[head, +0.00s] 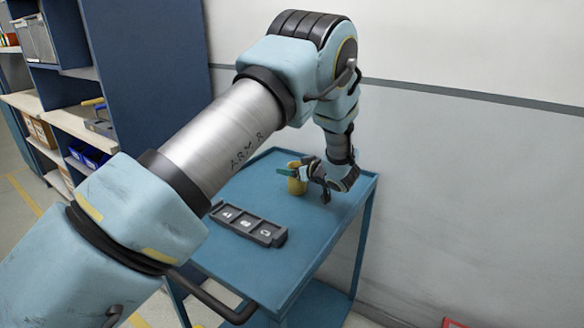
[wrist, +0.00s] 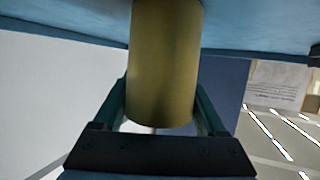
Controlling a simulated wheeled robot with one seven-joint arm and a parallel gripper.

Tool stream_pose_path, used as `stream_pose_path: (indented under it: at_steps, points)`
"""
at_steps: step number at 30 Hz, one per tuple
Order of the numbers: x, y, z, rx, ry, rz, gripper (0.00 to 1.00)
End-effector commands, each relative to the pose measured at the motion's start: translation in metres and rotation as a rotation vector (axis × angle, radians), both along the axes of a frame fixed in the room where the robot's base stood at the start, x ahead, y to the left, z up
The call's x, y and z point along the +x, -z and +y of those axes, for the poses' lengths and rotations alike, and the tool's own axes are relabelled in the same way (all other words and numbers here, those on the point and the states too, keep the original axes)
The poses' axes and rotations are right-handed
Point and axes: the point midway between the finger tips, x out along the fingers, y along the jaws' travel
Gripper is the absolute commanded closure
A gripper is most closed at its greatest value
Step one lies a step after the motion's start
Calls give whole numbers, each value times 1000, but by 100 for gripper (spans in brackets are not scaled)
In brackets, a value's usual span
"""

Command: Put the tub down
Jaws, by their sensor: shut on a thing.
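The tub (head: 297,186) is a small mustard-yellow cylinder over the far part of the blue trolley top (head: 325,218) in the head view. My gripper (head: 300,172) reaches it from the right and is shut on it, with a teal finger showing across its upper part. In the wrist view the tub (wrist: 164,60) fills the space between the two teal fingers, and the blue trolley surface (wrist: 60,28) crosses the top of the picture behind it. Whether the tub's base touches the trolley top cannot be told.
A dark tray (head: 248,226) with three marked compartments lies on the trolley, left of and nearer than the tub. A pale wall (head: 470,190) stands behind and right of the trolley. Blue shelving (head: 140,65) with bins stands at the left. Bare trolley top lies right of the tray.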

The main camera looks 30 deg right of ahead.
Motion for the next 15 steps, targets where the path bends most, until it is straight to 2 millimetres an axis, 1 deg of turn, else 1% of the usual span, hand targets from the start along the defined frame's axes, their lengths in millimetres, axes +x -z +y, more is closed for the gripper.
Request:
stream_pose_path:
  at_steps: [7,8,12,15]
  points:
    - [0,2,0,0,0,-1,100]
    - [0,2,0,0,1,0,25]
    - [0,1,0,0,1,0,9]
    - [0,1,0,0,1,0,0]
